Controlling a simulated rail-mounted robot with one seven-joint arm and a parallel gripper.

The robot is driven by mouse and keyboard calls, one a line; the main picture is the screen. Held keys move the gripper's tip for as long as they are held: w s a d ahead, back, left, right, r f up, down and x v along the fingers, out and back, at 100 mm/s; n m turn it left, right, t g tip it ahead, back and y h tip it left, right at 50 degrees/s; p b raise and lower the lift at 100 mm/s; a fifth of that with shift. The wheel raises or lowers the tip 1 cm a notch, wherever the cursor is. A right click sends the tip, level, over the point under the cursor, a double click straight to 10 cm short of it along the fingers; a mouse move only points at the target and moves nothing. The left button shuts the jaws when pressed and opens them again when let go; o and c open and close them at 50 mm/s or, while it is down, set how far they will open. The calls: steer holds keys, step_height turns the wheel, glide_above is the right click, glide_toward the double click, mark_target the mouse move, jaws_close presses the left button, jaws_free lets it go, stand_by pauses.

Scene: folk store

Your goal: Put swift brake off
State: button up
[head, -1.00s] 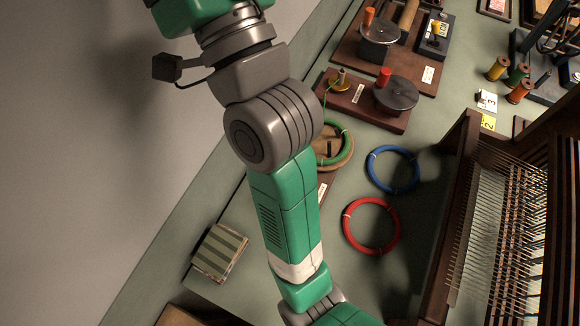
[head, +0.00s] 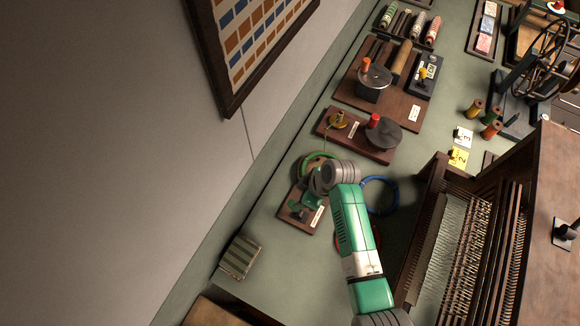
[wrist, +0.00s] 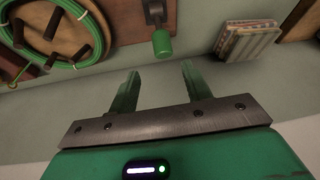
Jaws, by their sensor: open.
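In the wrist view, a lever with a green knob (wrist: 162,43) hangs from a metal bracket (wrist: 154,12) on a brown wooden board (wrist: 188,14). To its left, a green yarn ring (wrist: 24,56) lies around dark pegs on a round wooden disc, which looks like the swift. My gripper (wrist: 160,71) is open, its green fingers spread on either side of the knob's line. The knob appears just beyond the fingertips, and nothing is between them. In the head view, my wrist covers part of the board (head: 288,213) and the green ring (head: 307,163); the lever is hard to make out there.
A wooden loom (head: 428,198) stands further right. A striped block (head: 240,257) lies front left. Winder boards (head: 338,138) stand behind.

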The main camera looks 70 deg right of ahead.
mark_target(292, 203)
steer(key=x, duration=0.5)
steer(key=b+x, duration=0.1)
steer(key=x, duration=0.2)
steer(key=shift+s+a, duration=0.1)
steer(key=shift+a, duration=0.2)
jaws_close()
